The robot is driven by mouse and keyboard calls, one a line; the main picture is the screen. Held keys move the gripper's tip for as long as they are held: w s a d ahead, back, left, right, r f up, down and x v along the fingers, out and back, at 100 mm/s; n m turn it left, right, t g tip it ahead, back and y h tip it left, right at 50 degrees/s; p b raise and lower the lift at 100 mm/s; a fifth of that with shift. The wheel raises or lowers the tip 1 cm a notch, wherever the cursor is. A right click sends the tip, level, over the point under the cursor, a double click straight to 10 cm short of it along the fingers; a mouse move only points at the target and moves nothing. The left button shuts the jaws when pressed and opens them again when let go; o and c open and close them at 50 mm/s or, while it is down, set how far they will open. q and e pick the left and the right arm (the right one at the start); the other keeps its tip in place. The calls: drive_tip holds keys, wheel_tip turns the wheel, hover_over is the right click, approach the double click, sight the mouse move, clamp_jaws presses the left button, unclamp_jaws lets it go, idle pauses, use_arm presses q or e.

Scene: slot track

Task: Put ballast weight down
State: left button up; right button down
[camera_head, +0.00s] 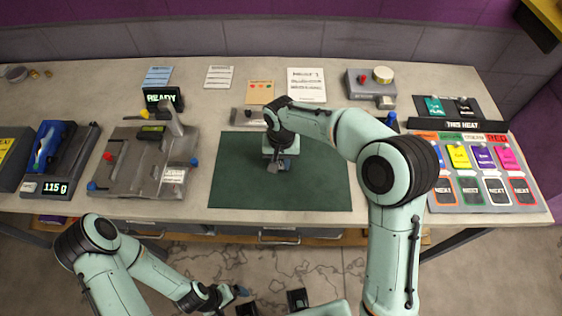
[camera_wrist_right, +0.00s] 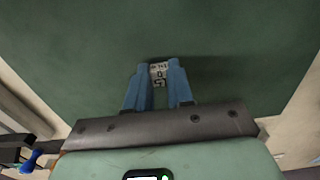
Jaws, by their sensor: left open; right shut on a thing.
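My right gripper (camera_head: 277,165) points down over the dark green mat (camera_head: 235,185), near its middle. In the right wrist view its blue fingers are shut on the ballast weight (camera_wrist_right: 158,76), a small light-grey block with dark markings. The mat fills the background behind the weight there. I cannot tell whether the weight touches the mat. In the head view the weight is too small and too hidden by the gripper to make out clearly. My left gripper (camera_head: 238,292) is open and empty, low in front of the table's front edge.
Left of the mat stand a grey fixture (camera_head: 135,175) with a READY display (camera_head: 163,97) and a scale reading 115 g (camera_head: 55,187). A coloured card rack (camera_head: 475,175) is at the right. A grey box (camera_head: 372,87) stands behind the mat. The mat's left part is clear.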

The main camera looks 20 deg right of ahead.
drive_tip(key=shift+f, duration=0.2)
drive_tip(key=c, duration=1.4)
unclamp_jaws()
drive_tip(key=shift+f, duration=0.1)
drive_tip(key=o, duration=0.4)
